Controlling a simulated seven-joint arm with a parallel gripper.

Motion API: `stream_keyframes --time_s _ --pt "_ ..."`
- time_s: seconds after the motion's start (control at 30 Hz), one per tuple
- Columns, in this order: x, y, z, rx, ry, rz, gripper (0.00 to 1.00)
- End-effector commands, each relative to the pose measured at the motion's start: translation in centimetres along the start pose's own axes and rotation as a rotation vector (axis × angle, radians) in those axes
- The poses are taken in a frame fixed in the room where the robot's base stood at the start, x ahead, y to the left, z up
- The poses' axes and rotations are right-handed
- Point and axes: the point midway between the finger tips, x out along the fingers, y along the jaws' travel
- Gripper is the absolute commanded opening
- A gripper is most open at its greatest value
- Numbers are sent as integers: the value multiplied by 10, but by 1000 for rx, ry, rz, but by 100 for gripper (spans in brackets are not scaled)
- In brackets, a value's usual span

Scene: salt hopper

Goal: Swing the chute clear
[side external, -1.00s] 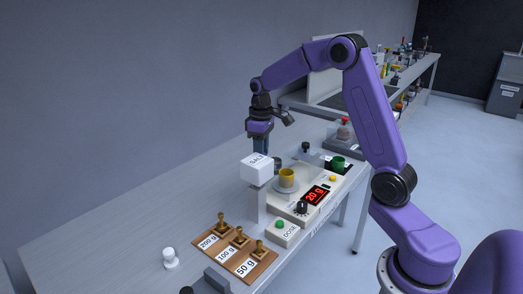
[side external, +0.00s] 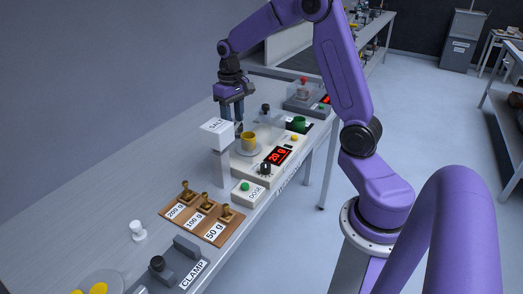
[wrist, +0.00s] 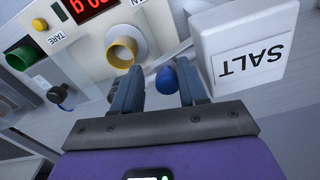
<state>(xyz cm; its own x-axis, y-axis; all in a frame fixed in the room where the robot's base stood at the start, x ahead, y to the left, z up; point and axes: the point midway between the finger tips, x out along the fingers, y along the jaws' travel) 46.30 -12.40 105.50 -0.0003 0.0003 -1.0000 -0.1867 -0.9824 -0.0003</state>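The white salt hopper (side external: 217,133) stands on a post beside the scale, and its SALT face (wrist: 245,55) fills the upper right of the wrist view. A blue ball-shaped knob (wrist: 166,80) shows beside the hopper, between my fingers, with gaps on both sides. The chute itself is mostly hidden; I cannot clearly make out its shape or direction. My gripper (side external: 232,117) points down behind the hopper, fingers parted. In the wrist view my gripper (wrist: 158,95) is open and holds nothing. A yellow cup (side external: 249,143) stands on the scale close to the fingers.
The scale display (side external: 278,156) reads 20 g. A green cup (side external: 299,123) is behind the yellow one. The DOSE button box (side external: 247,190), brass weights on a wooden board (side external: 210,224) and the CLAMP block (side external: 188,264) are nearer. The table left of the hopper is clear.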

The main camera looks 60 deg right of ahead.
Motion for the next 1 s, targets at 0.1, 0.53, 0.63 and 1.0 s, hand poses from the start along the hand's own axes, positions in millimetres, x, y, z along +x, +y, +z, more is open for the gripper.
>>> stream_keyframes --time_s 0.1,0.53,0.63,1.0 --pt "-11 1 2 42 6 0 42" --pt "-81 1 2 39 6 0 42" --pt "-98 1 2 38 6 0 42" --pt "-155 1 2 38 3 0 42"
